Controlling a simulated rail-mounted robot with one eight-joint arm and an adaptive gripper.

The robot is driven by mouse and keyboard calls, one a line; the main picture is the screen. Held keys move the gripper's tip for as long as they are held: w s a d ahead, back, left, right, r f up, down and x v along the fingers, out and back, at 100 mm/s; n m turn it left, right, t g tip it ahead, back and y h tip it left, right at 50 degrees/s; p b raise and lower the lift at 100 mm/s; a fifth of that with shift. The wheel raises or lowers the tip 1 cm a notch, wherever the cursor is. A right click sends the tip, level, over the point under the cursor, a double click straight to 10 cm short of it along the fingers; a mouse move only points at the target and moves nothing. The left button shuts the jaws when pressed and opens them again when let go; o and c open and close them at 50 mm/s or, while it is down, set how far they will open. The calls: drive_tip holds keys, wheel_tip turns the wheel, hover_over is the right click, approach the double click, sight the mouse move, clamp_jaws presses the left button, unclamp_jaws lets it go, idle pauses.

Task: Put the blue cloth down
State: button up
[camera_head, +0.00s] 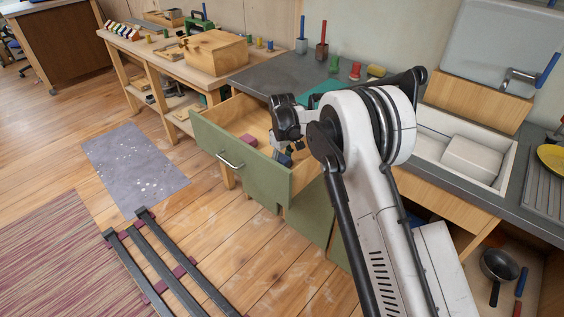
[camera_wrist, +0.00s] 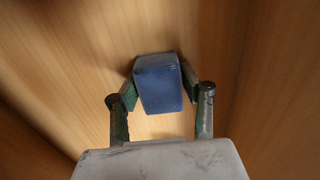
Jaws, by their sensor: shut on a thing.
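The blue cloth (camera_wrist: 159,84) looks like a small folded block in the wrist view. My gripper (camera_wrist: 160,90) is shut on it, with one finger on each side. Pale wood lies behind the cloth; I cannot tell whether the cloth touches it. In the head view the blue cloth (camera_head: 285,160) shows small and dark, over the open green-fronted drawer (camera_head: 243,168). My gripper (camera_head: 289,150) is at the drawer's right part, partly hidden by my arm.
A dark red block (camera_head: 249,140) lies in the drawer, left of my gripper. The grey counter (camera_head: 275,75) stands behind the drawer. A wooden box (camera_head: 216,52) is on the workbench.

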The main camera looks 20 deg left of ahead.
sight(282, 158)
drive_tip(key=shift+s+f+b, duration=0.1)
drive_tip(key=shift+f+b, duration=0.2)
drive_tip(key=shift+f, duration=0.05)
drive_tip(key=o, duration=1.3)
drive_tip(key=shift+f, duration=0.15)
drive_tip(key=shift+r+p, duration=0.5)
drive_tip(key=shift+r, duration=0.05)
wheel_tip(282, 158, up, 12)
drive_tip(key=p, duration=0.1)
drive_tip(key=shift+r, duration=0.15)
